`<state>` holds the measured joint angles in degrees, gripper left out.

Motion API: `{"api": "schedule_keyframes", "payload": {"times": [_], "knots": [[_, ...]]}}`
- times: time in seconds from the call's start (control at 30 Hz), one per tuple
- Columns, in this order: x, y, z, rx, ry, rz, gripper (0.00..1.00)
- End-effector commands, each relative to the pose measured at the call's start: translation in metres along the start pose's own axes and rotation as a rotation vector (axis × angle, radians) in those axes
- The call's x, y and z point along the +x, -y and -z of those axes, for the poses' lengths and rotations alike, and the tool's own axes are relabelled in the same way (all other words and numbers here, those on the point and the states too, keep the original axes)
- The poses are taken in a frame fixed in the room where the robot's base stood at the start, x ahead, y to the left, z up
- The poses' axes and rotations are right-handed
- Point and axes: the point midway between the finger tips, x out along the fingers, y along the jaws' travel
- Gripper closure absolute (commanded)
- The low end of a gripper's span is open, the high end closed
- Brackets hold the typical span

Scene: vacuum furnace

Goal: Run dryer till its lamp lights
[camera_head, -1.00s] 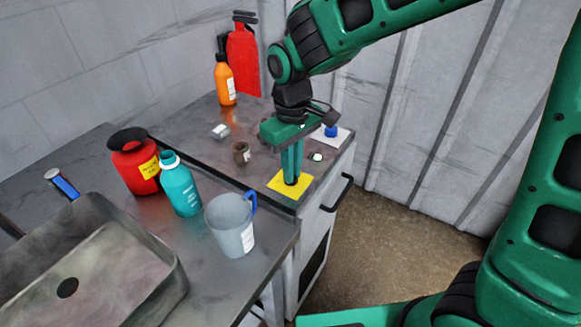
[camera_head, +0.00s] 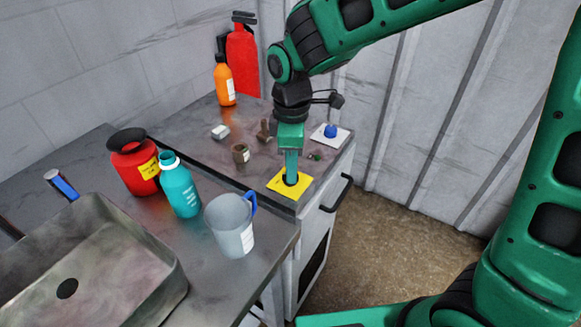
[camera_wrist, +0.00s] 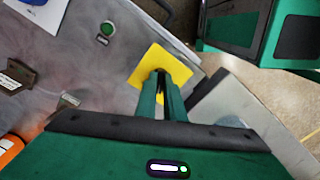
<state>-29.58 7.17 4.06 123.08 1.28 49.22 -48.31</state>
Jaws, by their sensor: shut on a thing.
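The dryer appears to be the metal-topped cabinet (camera_head: 320,225) with a black side handle (camera_head: 338,193). A yellow plate (camera_head: 302,182) lies on its top near the front corner, with a dark knob (camera_head: 291,181) on it. My gripper (camera_head: 290,178) points straight down, its fingers shut on the knob. The wrist view shows my fingers (camera_wrist: 161,84) over the yellow plate (camera_wrist: 180,66), hiding most of the knob. A small round green fitting (camera_head: 315,156), perhaps the lamp, sits behind the plate.
A blue knob (camera_head: 330,130) on a white plate, a brown bracket (camera_head: 265,131), a brown cup (camera_head: 241,153) and a small white block (camera_head: 220,132) are nearby. A grey jug (camera_head: 228,228), teal bottle (camera_head: 180,188) and red can (camera_head: 132,165) stand left.

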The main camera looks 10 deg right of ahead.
Motion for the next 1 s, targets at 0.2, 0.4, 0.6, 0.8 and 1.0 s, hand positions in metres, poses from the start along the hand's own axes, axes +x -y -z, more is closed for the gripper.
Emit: {"api": "schedule_keyframes", "payload": {"times": [0.2, 0.4, 0.6, 0.8, 1.0], "knots": [[-0.0014, -0.0050, -0.0032, -0.020, 0.001, -0.007, 1.00], [-0.0015, -0.0054, -0.0032, -0.024, 0.001, -0.008, 1.00], [-0.0016, -0.0057, -0.0032, -0.023, 0.000, -0.008, 0.89], [-0.0011, -0.0037, -0.0020, -0.028, 0.000, -0.006, 0.73], [-0.0022, -0.0025, -0.0012, -0.031, 0.000, -0.004, 0.73]]}}
